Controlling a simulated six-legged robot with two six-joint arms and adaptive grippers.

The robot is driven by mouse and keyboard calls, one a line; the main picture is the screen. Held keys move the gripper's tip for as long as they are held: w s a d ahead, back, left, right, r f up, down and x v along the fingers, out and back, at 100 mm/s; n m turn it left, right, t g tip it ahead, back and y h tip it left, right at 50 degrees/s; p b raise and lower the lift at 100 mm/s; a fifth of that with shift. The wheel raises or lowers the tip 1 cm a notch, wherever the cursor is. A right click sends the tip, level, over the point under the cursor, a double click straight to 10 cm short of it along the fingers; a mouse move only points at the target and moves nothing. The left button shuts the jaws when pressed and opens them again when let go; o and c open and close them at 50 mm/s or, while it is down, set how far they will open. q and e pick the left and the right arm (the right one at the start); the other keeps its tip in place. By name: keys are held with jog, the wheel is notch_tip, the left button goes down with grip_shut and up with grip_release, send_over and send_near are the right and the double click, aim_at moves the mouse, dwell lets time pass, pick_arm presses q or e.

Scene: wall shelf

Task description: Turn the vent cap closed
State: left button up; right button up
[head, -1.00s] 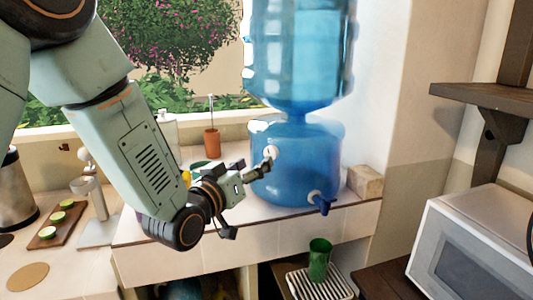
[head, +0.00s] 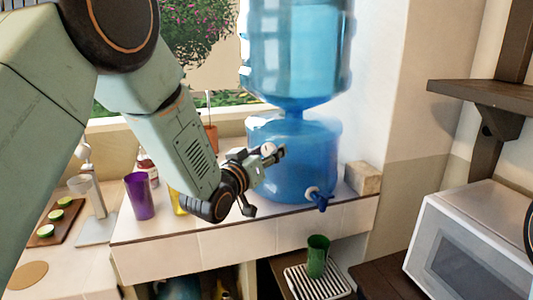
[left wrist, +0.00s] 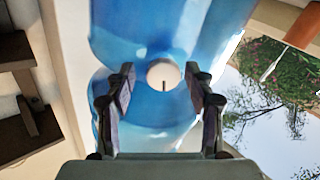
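The vent cap (head: 268,149) is a small white round knob on the side of the blue water dispenser (head: 318,140). In the left wrist view the cap (left wrist: 164,73) shows as a pale disc with a short dark mark at its lower edge. My left gripper (head: 268,172) is close in front of the dispenser, beside the cap. In the left wrist view the left gripper (left wrist: 165,92) is open, with the cap lying ahead between its fingers. I see no contact with the cap. My right gripper is out of view.
A purple cup (head: 139,195) and a yellow item stand left on the tiled ledge. A stone block (head: 363,178) sits right, near the microwave (head: 470,245).

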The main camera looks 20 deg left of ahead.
pick_arm(q)
jog(key=shift+d, duration=0.15)
jog(key=shift+c, duration=0.7)
jog(key=shift+a, duration=0.5)
jog(key=c, duration=0.5)
jog(key=shift+d, duration=0.25)
jog(key=c, duration=0.4)
jog(key=shift+a+f, duration=0.1)
jog(key=shift+a, duration=0.05)
jog(key=shift+s+f, duration=0.1)
jog(key=shift+f, duration=0.1)
jog(key=o, duration=1.2)
jog(key=shift+r, duration=0.2)
jog(key=shift+c, duration=0.2)
